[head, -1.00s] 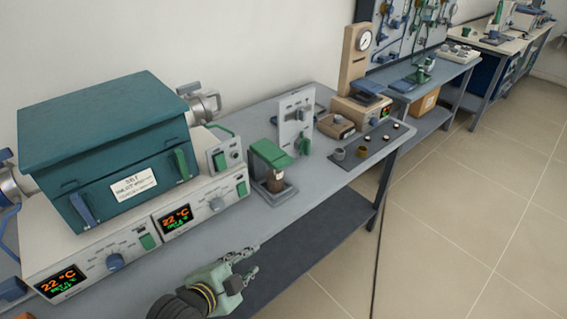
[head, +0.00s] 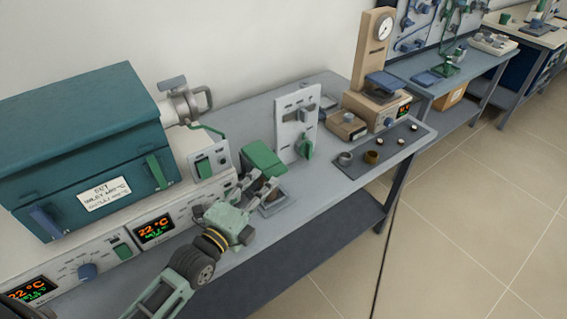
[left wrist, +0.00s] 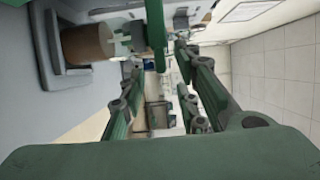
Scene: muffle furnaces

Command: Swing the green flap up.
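The green flap (head: 263,159) sits on top of a small grey stand (head: 275,208) on the bench, right of the furnace. My left gripper (head: 261,187) is just in front of and below the flap and covers most of the stand. In the left wrist view its two fingers (left wrist: 160,66) are apart with nothing clearly between them. A green edge (left wrist: 155,22), probably the flap, lies beyond the fingertips; I cannot tell whether they touch it. A brown jar (left wrist: 88,44) shows left of the fingers there; in the head view it is hidden. My right gripper is not in view.
A teal furnace (head: 85,140) on a white control unit stands at the left. A white upright panel with a green handle (head: 297,125) stands close behind the flap. A dark tray with small cups (head: 385,150) and a beige gauge unit (head: 376,45) are farther right.

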